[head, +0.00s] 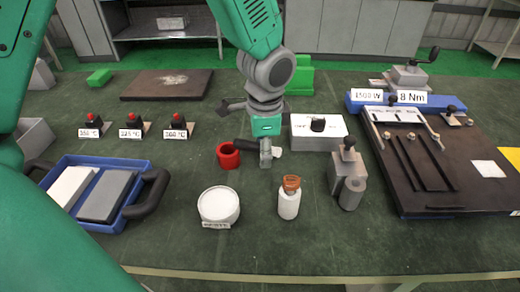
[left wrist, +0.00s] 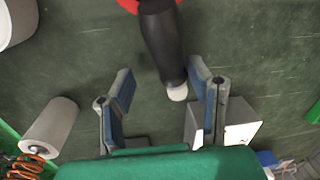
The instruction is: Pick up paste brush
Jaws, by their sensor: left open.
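The paste brush (left wrist: 163,42) shows in the left wrist view as a dark handle with a pale rounded end, running down from a red cup at the top edge. In the head view, part of its dark handle (head: 246,145) and its pale end show on either side of my left gripper (head: 266,160), which hides the middle. The red cup (head: 228,156) is just left of that gripper. In the left wrist view my left gripper (left wrist: 159,75) is open, with the brush's pale end appearing between its fingers. Contact cannot be told. My right gripper is not in view.
A white round jar (head: 218,205), a small white bottle (head: 289,203) and a grey metal block (head: 347,180) stand in front. A blue tray (head: 135,207) is at left. A white box (head: 302,136) and a dark fixture board (head: 440,175) are at right.

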